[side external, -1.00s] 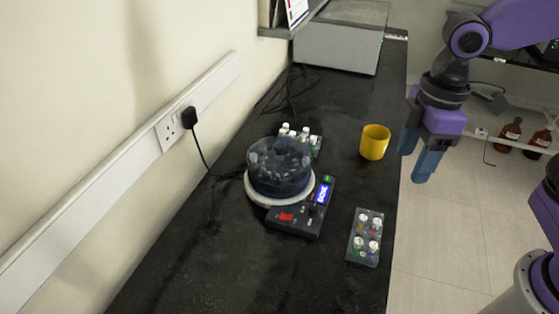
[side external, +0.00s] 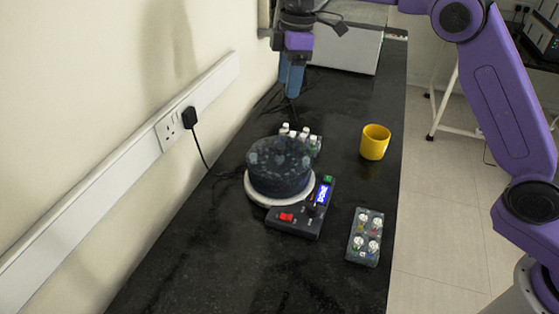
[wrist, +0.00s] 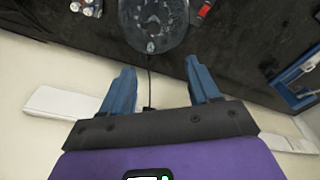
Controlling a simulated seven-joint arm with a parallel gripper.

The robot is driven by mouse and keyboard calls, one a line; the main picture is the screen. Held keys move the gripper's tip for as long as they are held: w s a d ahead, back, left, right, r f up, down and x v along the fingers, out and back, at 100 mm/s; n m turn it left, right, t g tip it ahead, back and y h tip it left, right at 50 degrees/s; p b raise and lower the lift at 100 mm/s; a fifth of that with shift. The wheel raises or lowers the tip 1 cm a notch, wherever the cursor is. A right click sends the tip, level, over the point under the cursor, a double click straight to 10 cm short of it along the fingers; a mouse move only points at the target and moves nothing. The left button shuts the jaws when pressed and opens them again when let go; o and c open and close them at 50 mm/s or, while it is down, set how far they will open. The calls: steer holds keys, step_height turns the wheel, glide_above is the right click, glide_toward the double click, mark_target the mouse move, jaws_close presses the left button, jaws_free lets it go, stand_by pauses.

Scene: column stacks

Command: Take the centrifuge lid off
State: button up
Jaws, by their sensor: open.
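The centrifuge (side external: 293,220) stands on the black bench with its red switch and lit blue display toward the front. Its dark see-through lid (side external: 280,167) sits on top of the white round body. My gripper (side external: 291,80) is in the air behind the centrifuge, near the wall side of the bench, pointing down and apart from the lid. In the wrist view the two blue fingers (wrist: 156,90) are spread with nothing between them. The lid (wrist: 153,22) shows beyond the fingertips at the top of that view.
A tube rack (side external: 301,138) stands close behind the centrifuge, and another rack (side external: 365,237) stands to its right. A yellow cup (side external: 374,142) stands at the right edge. A black cable (side external: 201,152) runs from the wall socket. A grey box (side external: 340,42) is at the back.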

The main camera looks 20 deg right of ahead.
steer(key=w, duration=0.1)
glide_above(280, 145)
steer(key=f, duration=1.2)
steer(key=shift+d+f, duration=0.1)
steer(key=shift+d, duration=0.1)
steer(key=shift+a+f, duration=0.1)
steer(key=shift+f, duration=2.6)
jaws_close()
